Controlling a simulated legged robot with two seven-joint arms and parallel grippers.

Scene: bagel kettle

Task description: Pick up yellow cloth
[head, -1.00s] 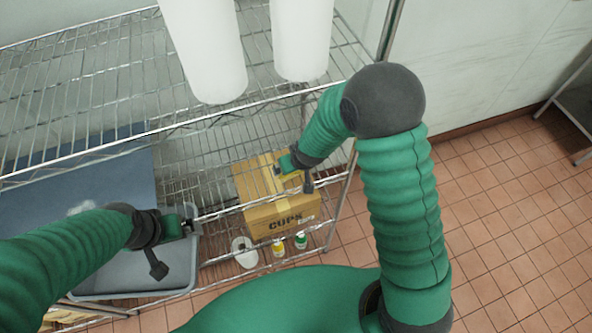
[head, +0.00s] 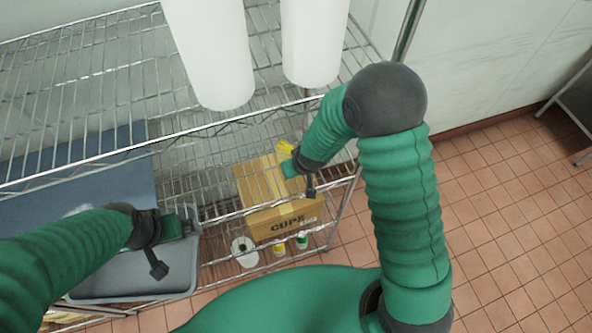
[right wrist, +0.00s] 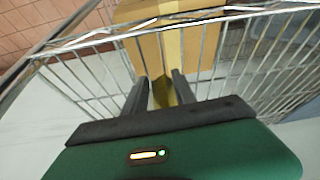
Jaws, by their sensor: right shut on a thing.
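The yellow cloth (head: 286,148) shows as a small bright patch at the end of my right gripper (head: 288,163), over the back of the cardboard box. In the right wrist view, something yellow (right wrist: 165,95) shows between the two dark fingers of the right gripper (right wrist: 160,88), which is shut on it. Most of the cloth is hidden by the gripper. My left gripper (head: 191,221) is at the wire shelf's front edge, above the grey tub; its fingers are too small and covered to read.
A cardboard box (head: 290,223) marked with cup lettering stands on the lower wire level. Small bottles (head: 302,240) and a white roll (head: 245,253) sit in front. Wire shelving (head: 90,155) and two white cylinders (head: 213,55) are above. A grey tub (head: 135,280) is at left.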

